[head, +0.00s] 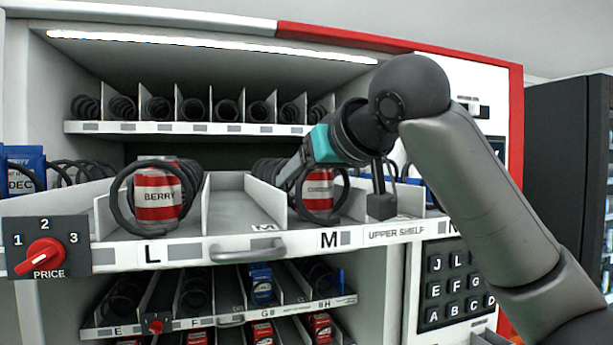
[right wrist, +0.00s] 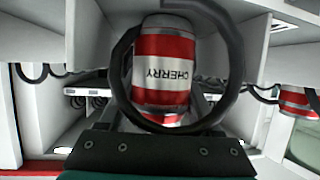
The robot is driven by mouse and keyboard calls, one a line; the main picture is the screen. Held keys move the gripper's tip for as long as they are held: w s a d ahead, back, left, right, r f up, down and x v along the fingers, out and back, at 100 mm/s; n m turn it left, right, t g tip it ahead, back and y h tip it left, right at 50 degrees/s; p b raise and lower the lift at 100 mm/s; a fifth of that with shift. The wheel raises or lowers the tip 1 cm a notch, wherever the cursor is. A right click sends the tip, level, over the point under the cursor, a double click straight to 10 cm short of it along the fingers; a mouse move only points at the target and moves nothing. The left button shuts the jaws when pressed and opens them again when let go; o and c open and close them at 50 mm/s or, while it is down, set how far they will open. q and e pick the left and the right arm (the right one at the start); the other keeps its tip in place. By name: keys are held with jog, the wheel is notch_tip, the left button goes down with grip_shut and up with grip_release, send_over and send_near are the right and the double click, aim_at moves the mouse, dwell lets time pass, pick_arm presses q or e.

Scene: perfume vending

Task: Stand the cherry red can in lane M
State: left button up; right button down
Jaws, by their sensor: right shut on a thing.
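The cherry red can (head: 319,188), red with a white label, is at the front of the coil lane above the letter M (head: 329,240) on the upper shelf. In the right wrist view the can (right wrist: 165,72) reads CHERRY upside down, with the black coil's front loop (right wrist: 232,70) around it. My right gripper (head: 300,184) reaches in from the right and is shut on the can. Its fingertips are mostly hidden. I cannot tell whether the can's base touches the lane floor. My left gripper is not in view.
A BERRY can (head: 157,196) stands in the coil of lane L, to the left. An empty bay (head: 238,208) lies between the two cans, with a thin divider (head: 266,202) beside it. A grey handle (head: 248,247) sticks out from the shelf front.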

jog(key=shift+f, duration=0.1)
jog(key=shift+c, duration=1.8)
grip_release()
jog(key=b+v, duration=0.3)
jog(key=v, duration=0.9)
jog(key=shift+d, duration=0.1)
